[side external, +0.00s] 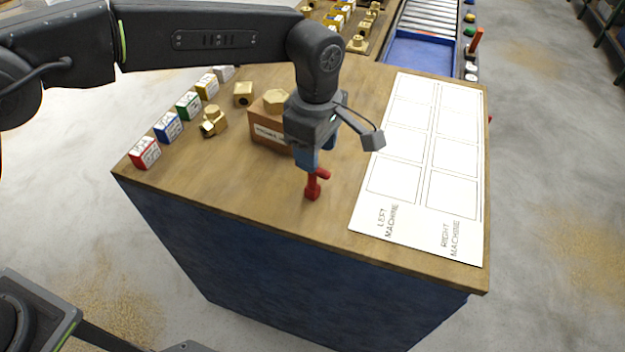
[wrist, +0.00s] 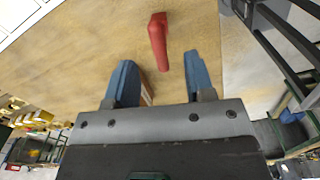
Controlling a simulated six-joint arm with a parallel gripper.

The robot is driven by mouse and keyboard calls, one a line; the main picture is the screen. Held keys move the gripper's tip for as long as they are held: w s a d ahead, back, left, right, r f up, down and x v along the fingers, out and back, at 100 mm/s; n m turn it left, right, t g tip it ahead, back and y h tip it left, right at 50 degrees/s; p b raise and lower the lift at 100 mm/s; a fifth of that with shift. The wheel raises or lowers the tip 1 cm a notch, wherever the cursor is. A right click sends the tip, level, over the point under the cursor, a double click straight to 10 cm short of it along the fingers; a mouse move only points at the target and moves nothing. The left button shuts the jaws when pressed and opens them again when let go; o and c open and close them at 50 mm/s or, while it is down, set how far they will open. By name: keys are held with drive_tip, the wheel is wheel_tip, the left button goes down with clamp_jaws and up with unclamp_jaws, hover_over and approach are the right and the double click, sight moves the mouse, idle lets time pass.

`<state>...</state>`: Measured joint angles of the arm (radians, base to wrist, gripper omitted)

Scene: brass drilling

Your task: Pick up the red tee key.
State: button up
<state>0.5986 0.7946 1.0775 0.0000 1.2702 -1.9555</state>
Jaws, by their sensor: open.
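The red tee key (side external: 313,187) is on the wooden table near its front edge, just below my gripper in the side view. In the wrist view the red tee key (wrist: 158,36) appears ahead of the blue fingers, its narrow end in line with the gap between them. My gripper (side external: 318,153) points down over the key with its fingers apart. In the wrist view my gripper (wrist: 159,66) shows nothing held between the fingertips. The upper part of the key is partly hidden by a finger in the side view.
A brown box (side external: 267,133) with a brass hexagonal piece (side external: 276,98) on top stands close behind my gripper. Brass fittings (side external: 214,122) and several coloured label blocks (side external: 168,127) line the left. A white layout sheet (side external: 405,208) lies to the right. The table front between is clear.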

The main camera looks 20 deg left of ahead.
sight(312, 181)
drive_tip(key=shift+w+a+f, duration=0.1)
drive_tip(key=shift+a+f, duration=0.1)
drive_tip(key=shift+f, duration=1.5)
drive_tip(key=shift+w+a+f, duration=0.1)
drive_tip(key=shift+a+f, duration=0.05)
drive_tip(key=shift+f, duration=1.5)
drive_tip(key=shift+c, duration=0.4)
clamp_jaws()
drive_tip(key=shift+r, duration=0.1)
